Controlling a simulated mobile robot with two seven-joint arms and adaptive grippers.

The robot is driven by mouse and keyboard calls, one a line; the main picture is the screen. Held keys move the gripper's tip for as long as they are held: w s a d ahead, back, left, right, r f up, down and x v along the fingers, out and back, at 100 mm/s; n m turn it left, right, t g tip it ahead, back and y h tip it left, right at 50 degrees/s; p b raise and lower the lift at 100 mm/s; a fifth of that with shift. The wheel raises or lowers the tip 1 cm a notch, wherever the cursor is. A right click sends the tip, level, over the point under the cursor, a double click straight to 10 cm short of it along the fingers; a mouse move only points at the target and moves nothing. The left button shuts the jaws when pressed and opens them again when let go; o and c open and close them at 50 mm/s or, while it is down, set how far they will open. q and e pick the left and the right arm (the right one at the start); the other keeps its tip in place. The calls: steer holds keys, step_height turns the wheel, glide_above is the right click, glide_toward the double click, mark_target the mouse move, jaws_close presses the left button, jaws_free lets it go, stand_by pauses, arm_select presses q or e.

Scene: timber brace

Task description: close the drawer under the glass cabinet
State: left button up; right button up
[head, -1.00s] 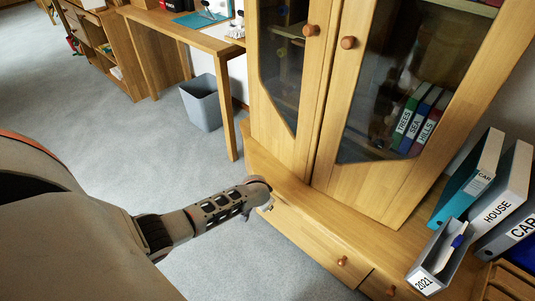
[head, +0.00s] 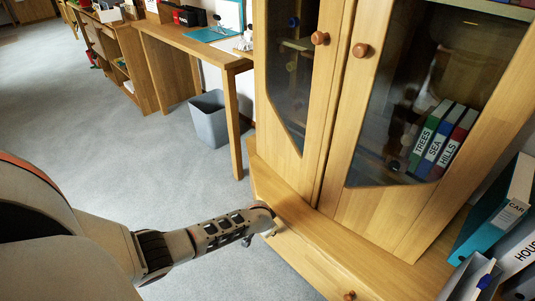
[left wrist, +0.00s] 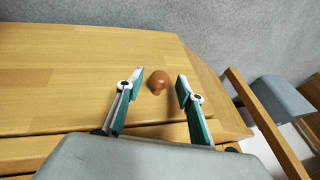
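The wooden glass cabinet (head: 318,120) fills the right of the head view, with two glass doors above a ledge. The wooden drawer front (head: 318,268) is below the ledge, with a round brown knob (head: 349,296) at the lower edge of the view. My left gripper (head: 272,234) is at the left part of the cabinet's base, partly hidden by its own wrist. In the left wrist view its two green-padded fingers (left wrist: 160,88) stand apart, with a brown knob (left wrist: 158,81) showing between them, apparently untouched. How far the drawer stands out is hard to tell. My right gripper is not in view.
A grey waste bin (head: 209,118) stands by the desk (head: 195,44) left of the cabinet. Several binders (head: 490,220) stand on the ledge at right. Grey carpet (head: 150,130) lies free to the left of the cabinet.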

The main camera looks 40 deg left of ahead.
arm_select(q)
jaws_close()
steer(key=shift+w+d+f, duration=0.1)
steer(key=shift+w+f, duration=0.05)
steer(key=shift+w, duration=0.95)
steer(key=shift+w+r, duration=0.15)
steer(key=shift+r, duration=0.05)
steer(key=shift+c, duration=0.6)
jaws_free()
steer(key=o, duration=0.4)
steer(key=shift+w+f, duration=0.1)
steer(key=shift+d, duration=0.1)
